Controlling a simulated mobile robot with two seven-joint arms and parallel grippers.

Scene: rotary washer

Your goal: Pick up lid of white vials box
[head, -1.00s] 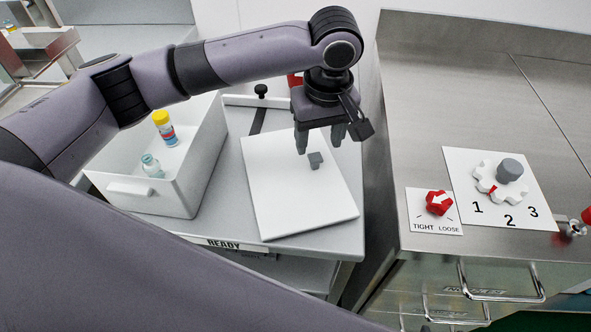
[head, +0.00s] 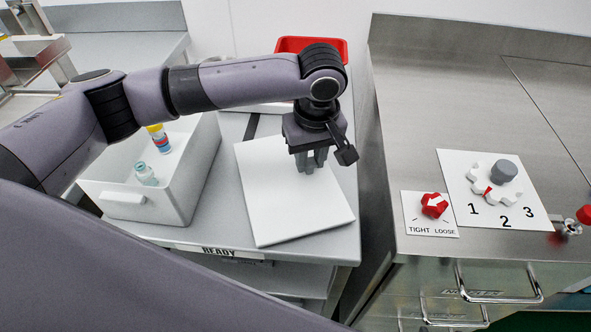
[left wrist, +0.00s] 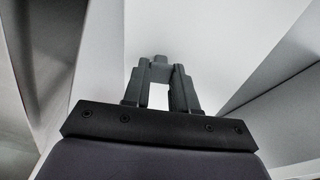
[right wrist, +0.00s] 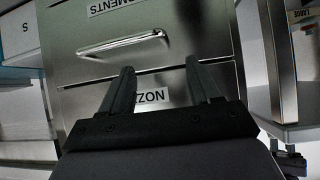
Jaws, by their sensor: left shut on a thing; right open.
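The white lid (head: 290,205) is a flat panel lying on the grey cart top in the head view, to the right of the white vials box. A small grey knob (left wrist: 160,70) stands on it. My left gripper (head: 311,168) points down over the lid's upper right part and is shut on the knob; the fingers mostly hide the knob in the head view. The open white vials box (head: 150,200) holds a yellow-capped vial (head: 159,138) and a clear vial (head: 146,175). My right gripper (right wrist: 160,85) is open and empty, facing a metal drawer front.
A red tray (head: 312,45) stands behind my left arm. A steel counter right of the cart carries a red tight/loose knob (head: 434,205) and a white numbered dial (head: 495,185). A gap separates cart and counter. A drawer handle (right wrist: 122,43) is near my right gripper.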

